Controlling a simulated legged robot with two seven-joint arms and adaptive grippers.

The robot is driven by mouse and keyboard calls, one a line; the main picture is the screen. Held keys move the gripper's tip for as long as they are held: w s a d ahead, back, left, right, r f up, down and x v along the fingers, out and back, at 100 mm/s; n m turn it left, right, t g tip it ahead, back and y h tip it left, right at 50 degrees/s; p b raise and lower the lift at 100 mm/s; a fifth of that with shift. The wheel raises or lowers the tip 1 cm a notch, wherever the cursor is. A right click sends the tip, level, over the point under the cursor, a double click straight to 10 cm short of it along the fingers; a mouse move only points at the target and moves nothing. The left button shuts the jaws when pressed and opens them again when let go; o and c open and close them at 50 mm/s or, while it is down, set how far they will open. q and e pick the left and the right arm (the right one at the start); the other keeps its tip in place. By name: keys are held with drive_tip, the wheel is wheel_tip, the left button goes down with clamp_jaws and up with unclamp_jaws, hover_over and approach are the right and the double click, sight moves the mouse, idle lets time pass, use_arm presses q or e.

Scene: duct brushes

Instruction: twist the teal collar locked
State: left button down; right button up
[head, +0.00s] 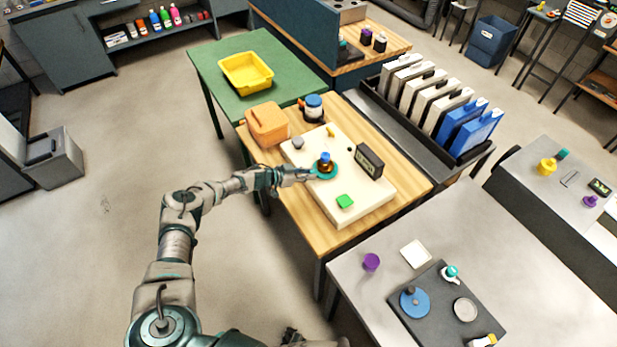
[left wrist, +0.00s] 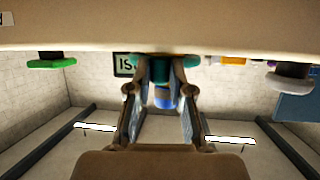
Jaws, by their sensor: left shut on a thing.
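The teal collar (head: 325,169) sits low around an upright fitting with a dark amber body and a blue top (head: 325,156), on a cream board. My left gripper (head: 313,174) reaches in from the left at board height and is shut on the collar's near side. In the left wrist view, which looks upside down, the collar (left wrist: 160,70) shows between the two fingertips, with the blue top (left wrist: 163,97) beyond it. The fingers hide part of the collar. A dark part at the bottom edge of the head view may be my right gripper; its jaws cannot be made out.
Floor to the left is clear.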

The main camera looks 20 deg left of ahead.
idle(0.4)
use_arm(q)
drive_tip(key=c, duration=1)
unclamp_jaws()
drive_tip(key=shift+c, duration=0.2)
drive_tip(key=v, duration=1.1)
drive_tip(key=shift+s+a, duration=0.2)
drive_tip(key=shift+a, duration=0.2)
